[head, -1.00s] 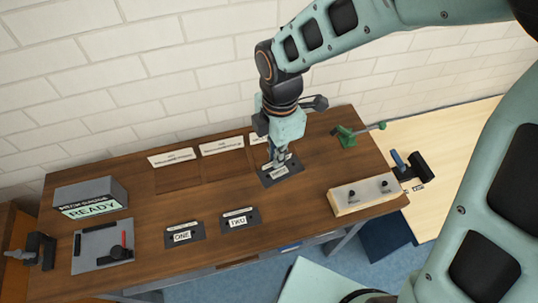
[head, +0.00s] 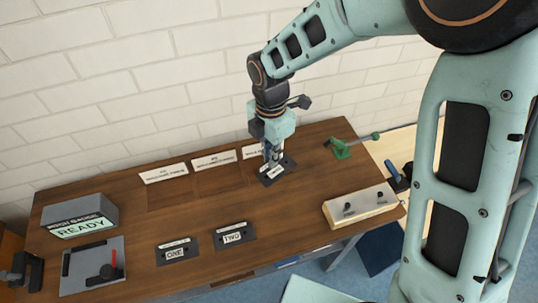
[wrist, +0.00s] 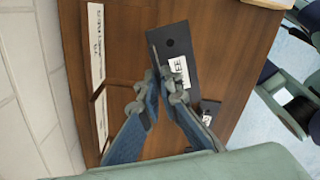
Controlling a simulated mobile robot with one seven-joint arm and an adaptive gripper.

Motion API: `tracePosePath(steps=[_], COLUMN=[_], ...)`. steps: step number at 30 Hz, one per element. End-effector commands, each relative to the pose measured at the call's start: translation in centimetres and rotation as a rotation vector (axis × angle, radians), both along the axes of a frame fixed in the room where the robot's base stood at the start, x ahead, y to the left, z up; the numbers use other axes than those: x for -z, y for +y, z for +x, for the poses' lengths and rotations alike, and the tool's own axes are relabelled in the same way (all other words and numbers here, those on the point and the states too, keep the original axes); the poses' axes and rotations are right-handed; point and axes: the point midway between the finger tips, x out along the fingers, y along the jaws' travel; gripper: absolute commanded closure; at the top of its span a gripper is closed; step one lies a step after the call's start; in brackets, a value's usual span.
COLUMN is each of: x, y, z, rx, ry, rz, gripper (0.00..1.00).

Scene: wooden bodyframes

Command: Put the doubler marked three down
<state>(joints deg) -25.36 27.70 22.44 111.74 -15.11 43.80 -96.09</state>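The doubler marked three (head: 277,170) is a dark plate with a white label, at the back right of the wooden bench. It shows in the wrist view (wrist: 182,40), its label partly covered by a finger. My gripper (head: 270,160) points down at it, and in the wrist view the fingertips (wrist: 157,82) close on its raised edge. I cannot tell whether the plate touches the bench. The doublers marked one (head: 176,251) and two (head: 234,236) lie flat near the bench's front.
White place cards (head: 163,172) and (head: 213,160) stand along the back, with bare wood before them. A gauge box reading READY (head: 80,218) is at left. A pale block with knobs (head: 360,205) and a green clamp (head: 342,150) are at right.

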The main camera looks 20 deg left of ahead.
Motion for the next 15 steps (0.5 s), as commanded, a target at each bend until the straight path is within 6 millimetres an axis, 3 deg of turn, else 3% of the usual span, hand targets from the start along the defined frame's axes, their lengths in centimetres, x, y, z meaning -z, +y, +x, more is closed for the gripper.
tracePosePath(steps=[6,15], x=[3.5,5.1], y=[1.7,2.6], z=[1.9,3.1], rx=[-0.001,0.000], ry=[0.004,0.002], rz=[-0.004,-0.001], gripper=[1.00,1.00])
